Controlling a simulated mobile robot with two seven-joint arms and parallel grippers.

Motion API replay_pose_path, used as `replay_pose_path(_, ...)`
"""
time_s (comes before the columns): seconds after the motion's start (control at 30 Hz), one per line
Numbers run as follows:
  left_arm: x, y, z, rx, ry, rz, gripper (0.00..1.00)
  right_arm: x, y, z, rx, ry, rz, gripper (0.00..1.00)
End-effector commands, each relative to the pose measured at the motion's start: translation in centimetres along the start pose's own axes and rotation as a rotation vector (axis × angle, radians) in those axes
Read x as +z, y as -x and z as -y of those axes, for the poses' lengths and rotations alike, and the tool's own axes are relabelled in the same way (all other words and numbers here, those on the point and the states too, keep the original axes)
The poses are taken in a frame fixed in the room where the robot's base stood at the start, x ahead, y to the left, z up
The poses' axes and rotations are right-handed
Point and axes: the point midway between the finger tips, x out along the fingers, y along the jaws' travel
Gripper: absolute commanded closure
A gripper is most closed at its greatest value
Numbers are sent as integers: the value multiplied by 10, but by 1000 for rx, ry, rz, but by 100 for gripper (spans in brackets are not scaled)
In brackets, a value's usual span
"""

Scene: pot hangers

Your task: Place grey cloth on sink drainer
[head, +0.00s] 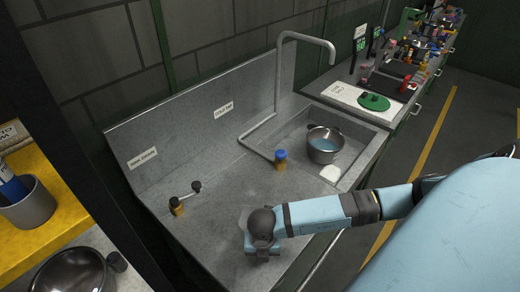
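The grey steel sink unit has a flat drainer (222,247) to the left of its basin (290,147). My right arm comes in from the right, and its gripper (262,251) is low over the front part of the drainer. The wrist hides most of the fingers, so I cannot tell whether they are open or shut. A pale grey patch (243,217) shows beside the wrist; it may be the grey cloth, mostly hidden, and I cannot tell whether it is held. My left gripper is not in view.
A pot (325,146) with bluish water stands in the basin, with a white item (330,173) near it. A small handled item (186,199) lies at the drainer's left. A tall tap (279,75) rises behind.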

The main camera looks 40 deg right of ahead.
Motion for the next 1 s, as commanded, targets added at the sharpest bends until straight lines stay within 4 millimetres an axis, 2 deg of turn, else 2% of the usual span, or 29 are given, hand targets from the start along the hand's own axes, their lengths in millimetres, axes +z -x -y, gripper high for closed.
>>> replay_pose_path(0.3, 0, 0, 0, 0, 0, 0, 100, -2, -2, 0, 0, 0, 1, 100)
replay_pose_path(0.53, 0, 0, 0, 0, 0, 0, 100, -2, -2, 0, 0, 0, 1, 47)
replay_pose_path(0.83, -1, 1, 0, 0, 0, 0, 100, -2, 0, 0, 0, 0, 1, 47)
replay_pose_path(1.0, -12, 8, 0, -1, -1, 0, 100, -6, 15, 0, 1, 0, 0, 47)
